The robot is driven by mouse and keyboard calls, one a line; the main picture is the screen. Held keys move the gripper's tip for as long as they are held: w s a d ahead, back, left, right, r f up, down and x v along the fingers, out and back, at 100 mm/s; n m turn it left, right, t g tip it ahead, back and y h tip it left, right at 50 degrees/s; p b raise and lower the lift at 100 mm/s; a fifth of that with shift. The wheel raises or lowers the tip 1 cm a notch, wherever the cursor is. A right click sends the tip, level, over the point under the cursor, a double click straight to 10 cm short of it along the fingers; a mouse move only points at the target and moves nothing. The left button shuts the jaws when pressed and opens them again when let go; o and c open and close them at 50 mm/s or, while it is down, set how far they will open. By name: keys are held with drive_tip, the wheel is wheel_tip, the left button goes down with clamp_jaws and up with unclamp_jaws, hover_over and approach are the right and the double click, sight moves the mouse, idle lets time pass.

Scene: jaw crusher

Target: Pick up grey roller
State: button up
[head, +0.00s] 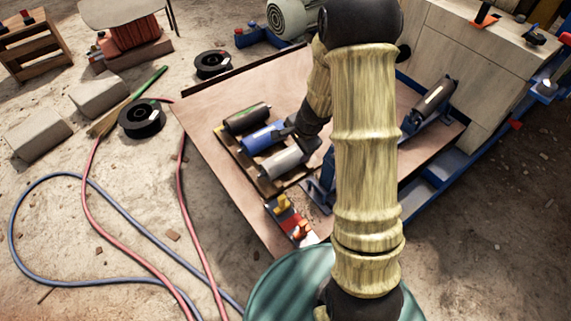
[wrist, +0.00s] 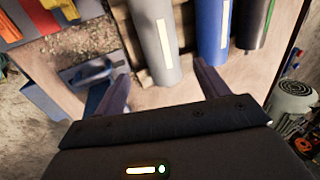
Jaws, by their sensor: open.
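The grey roller (head: 283,161) lies on a wooden rack at the near end of a row, with a pale label strip along it. A blue roller (head: 262,138) lies beside it, then a dark roller (head: 247,118). My gripper (head: 291,137) is over the right ends of the rollers and partly hides them. In the wrist view my open fingers (wrist: 161,72) stand left and right of the near end of the grey roller (wrist: 154,38). The right finger is by the gap towards the blue roller (wrist: 212,30). I cannot tell whether either finger touches.
The rack stands on a brown board (head: 215,95). Red and orange parts (head: 291,222) lie at its near edge. Another dark roller (head: 434,100) sits in a blue frame at the right. Hoses (head: 95,190) cross the ground at left.

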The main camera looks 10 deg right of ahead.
sight(288, 156)
drive_tip(key=b+x, duration=0.3)
drive_tip(key=x, duration=0.4)
drive_tip(key=shift+w+f, duration=0.1)
drive_tip(key=shift+f, duration=0.15)
drive_tip(key=shift+b+x, duration=1.65)
drive_tip(key=shift+x, duration=1)
drive_tip(key=shift+a, duration=0.1)
drive_tip(key=shift+c, duration=0.4)
drive_tip(key=shift+r, duration=0.15)
drive_tip(key=c, duration=1.3)
wheel_tip(288, 156, up, 10)
drive_tip(key=p, duration=0.8)
